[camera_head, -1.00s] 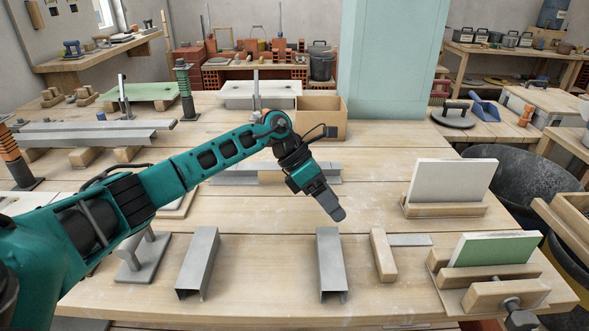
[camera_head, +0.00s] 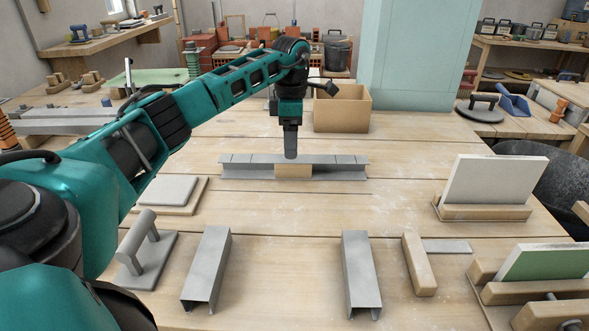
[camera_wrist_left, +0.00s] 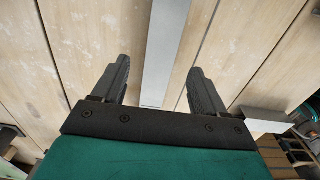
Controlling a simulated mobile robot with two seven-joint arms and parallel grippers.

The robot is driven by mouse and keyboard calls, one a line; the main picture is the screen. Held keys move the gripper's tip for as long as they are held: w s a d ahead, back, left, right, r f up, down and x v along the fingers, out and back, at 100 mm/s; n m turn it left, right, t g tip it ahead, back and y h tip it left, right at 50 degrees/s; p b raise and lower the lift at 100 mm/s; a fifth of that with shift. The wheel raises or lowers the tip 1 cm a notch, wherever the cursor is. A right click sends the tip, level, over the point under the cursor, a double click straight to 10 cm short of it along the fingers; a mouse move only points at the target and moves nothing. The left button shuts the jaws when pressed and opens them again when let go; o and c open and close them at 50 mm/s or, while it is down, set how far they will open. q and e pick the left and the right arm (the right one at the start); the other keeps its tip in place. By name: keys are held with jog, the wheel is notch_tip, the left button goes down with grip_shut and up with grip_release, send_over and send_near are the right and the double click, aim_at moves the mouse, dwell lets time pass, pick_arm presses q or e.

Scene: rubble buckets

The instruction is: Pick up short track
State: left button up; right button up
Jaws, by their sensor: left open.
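A grey metal track (camera_head: 235,166) lies left to right across the middle of the bench, with a wood block (camera_head: 293,171) at its middle. My left gripper (camera_head: 290,156) points straight down at its back edge in the head view; I cannot tell the height gap. In the left wrist view, a grey metal strip (camera_wrist_left: 166,45), seemingly this track, runs between the open, empty fingers (camera_wrist_left: 157,85), touching neither. Two similar-length grey channels, a left one (camera_head: 208,262) and a right one (camera_head: 361,270), lie at the front. Which piece is the short track is unclear. My right gripper is out of view.
A cardboard box (camera_head: 342,110) stands just behind the track. A grey float (camera_head: 147,255) and a pale slab on a board (camera_head: 168,190) lie left. A panel in a wooden holder (camera_head: 490,183) stands right. Bench between track and front channels is clear.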

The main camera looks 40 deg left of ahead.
aim_at(293, 162)
pick_arm(q)
jog(key=f, duration=0.3)
jog(key=f+b, duration=0.1)
jog(key=f, duration=0.3)
jog(key=shift+w+d, duration=0.1)
jog(key=shift+d, duration=0.1)
jog(key=shift+r, duration=0.15)
jog(key=c, duration=1.3)
